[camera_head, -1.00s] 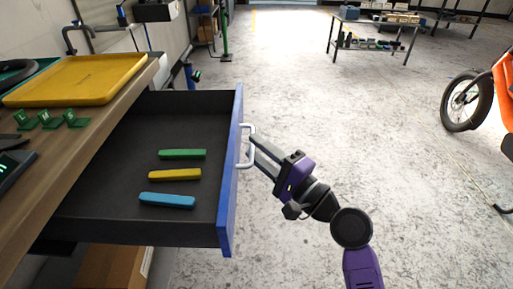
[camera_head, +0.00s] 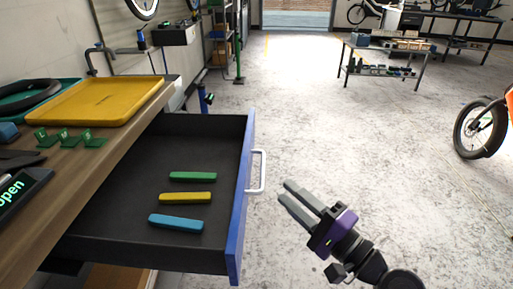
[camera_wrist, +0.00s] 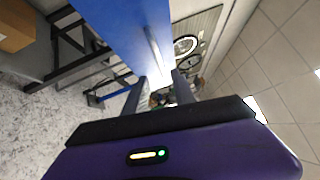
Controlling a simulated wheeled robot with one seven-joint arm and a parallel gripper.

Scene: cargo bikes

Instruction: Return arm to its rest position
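My gripper (camera_head: 288,197) is to the right of the open drawer, apart from its white handle (camera_head: 257,171). Its two fingers stand apart with nothing between them. In the wrist view, the fingers (camera_wrist: 157,97) point toward the blue drawer front (camera_wrist: 115,35) and the handle (camera_wrist: 154,50). The drawer (camera_head: 110,243) is pulled out from under the workbench. Inside lie a green bar (camera_head: 193,176), a yellow bar (camera_head: 185,198) and a blue bar (camera_head: 175,222).
The floor right of the drawer is clear. An orange bike's wheel (camera_head: 480,128) stands at far right. A table (camera_head: 385,58) is at the back.

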